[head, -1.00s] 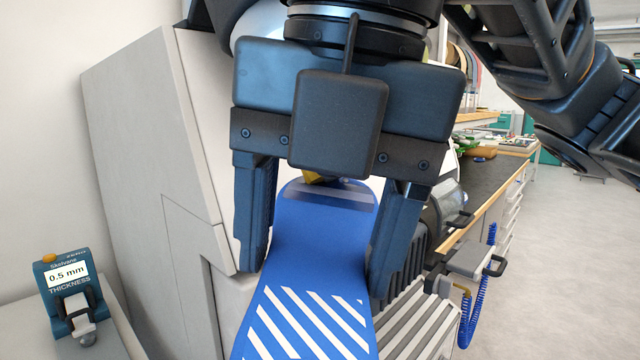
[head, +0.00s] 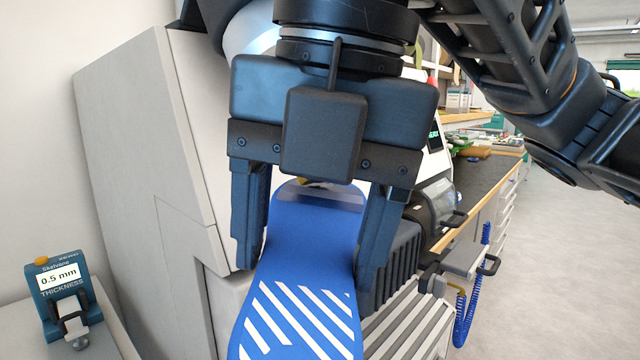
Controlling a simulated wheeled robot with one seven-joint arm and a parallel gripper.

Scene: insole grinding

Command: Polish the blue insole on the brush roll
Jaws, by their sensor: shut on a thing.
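The blue insole (head: 308,240) hangs in the middle of the view, with white diagonal stripes on its lower part and a greyish band across its upper end. My gripper (head: 312,265) is shut on the insole, one finger at each long edge. The insole's lower end runs out of the bottom of the view. I cannot make out the brush roll; my gripper and the insole cover much of the machine behind them.
A large pale grey machine housing (head: 135,150) stands close on the left. A blue thickness gauge reading 0.5 mm (head: 62,300) sits at the lower left. A dark-topped workbench (head: 485,185) runs back on the right, with a blue coiled hose (head: 470,300) hanging there. Open floor lies far right.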

